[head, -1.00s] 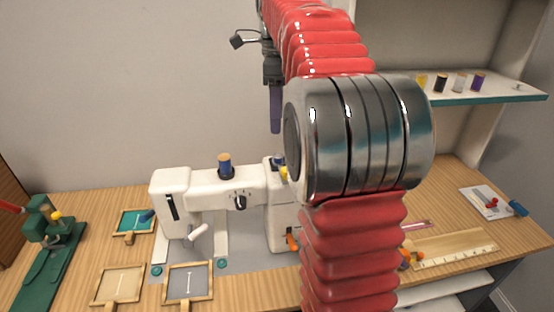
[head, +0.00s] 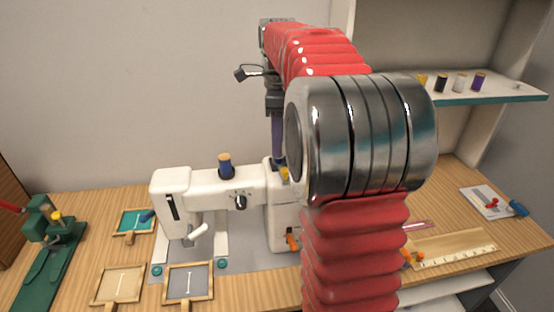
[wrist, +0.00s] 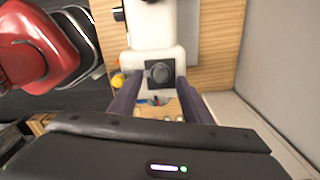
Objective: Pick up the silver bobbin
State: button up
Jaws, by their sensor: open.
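A round grey disc (wrist: 159,72) sits on a black square on the white sewing machine in the wrist view. It may be the silver bobbin seen from above, but I cannot be sure. Small pale round pieces (wrist: 168,118) also show low between my fingers, too small to identify. My gripper (wrist: 158,100) is open, its two dark purple fingers apart and nothing held between them. In the head view my gripper (head: 277,140) points down over the right end of the sewing machine (head: 240,186). My arm hides part of that area.
A blue spool (head: 225,166) stands on the machine. A yellow piece (head: 285,174) is close to my fingers, also in the wrist view (wrist: 118,80). Wooden frames (head: 188,282) lie in front. A shelf (head: 490,98) with several spools is at right. The wall is behind.

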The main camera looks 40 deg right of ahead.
jog(key=shift+d+f, duration=0.15)
jog(key=shift+f, duration=1.6)
jog(key=shift+c, duration=0.5)
grip_shut()
jog(key=shift+r, duration=0.15)
notch_tip(320, 180, up, 10)
